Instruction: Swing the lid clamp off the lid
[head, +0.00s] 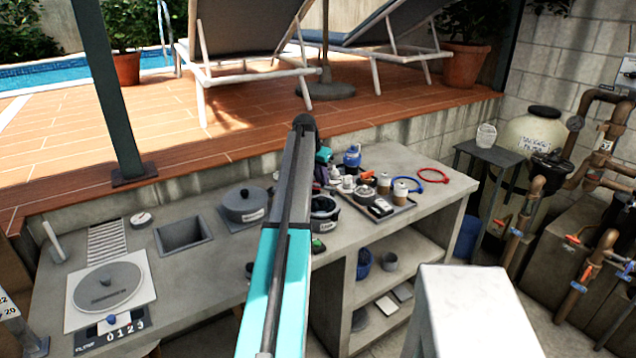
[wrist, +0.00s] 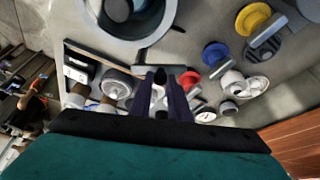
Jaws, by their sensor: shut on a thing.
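My gripper (wrist: 160,78) is shut, its dark purple fingers on a small dark piece beside the round pot. I take this piece for the lid clamp, but the fingers hide most of it, and I cannot tell whether it lies over the lid. The pot (wrist: 172,8) is cut off at the top of the wrist view, with a grey-blue round part inside its pale rim. In the head view, the dark pot with a white label (head: 325,212) stands just right of my arm, which covers its left side. My gripper shows there only partly, behind my arm.
A grey lidded pot (head: 240,205) stands left of my arm. A tray (head: 402,208) with jars and small items lies to the right. Red, blue and yellow round parts (wrist: 252,18) sit right of the fingers in the wrist view.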

